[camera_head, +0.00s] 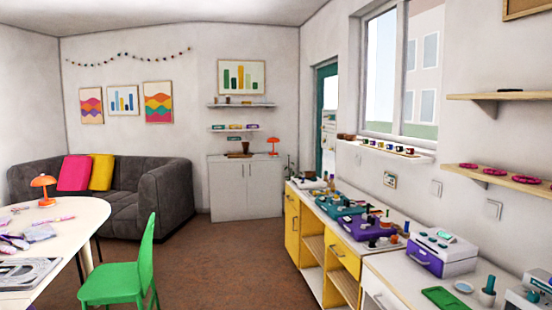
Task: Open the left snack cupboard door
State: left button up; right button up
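A low white cupboard (245,214) with two doors stands against the far wall. Its left door (227,191) and right door (264,191) both look shut, with small handles near the middle seam. No label shows that it is the snack cupboard. A brown object (239,149) and an orange lamp (273,145) stand on its top. Neither of my grippers is in view.
A green chair (125,271) and a white table (92,210) stand at the left front. A grey sofa (170,182) is behind them. A counter with yellow fronts (343,255) runs along the right. Brown floor (229,262) between is clear.

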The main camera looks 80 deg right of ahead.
aim_at(228, 181)
jog(key=z, duration=2.6)
jog(key=i+u, duration=0.1)
jog(key=i, duration=8.6)
jog(key=l, duration=0.1)
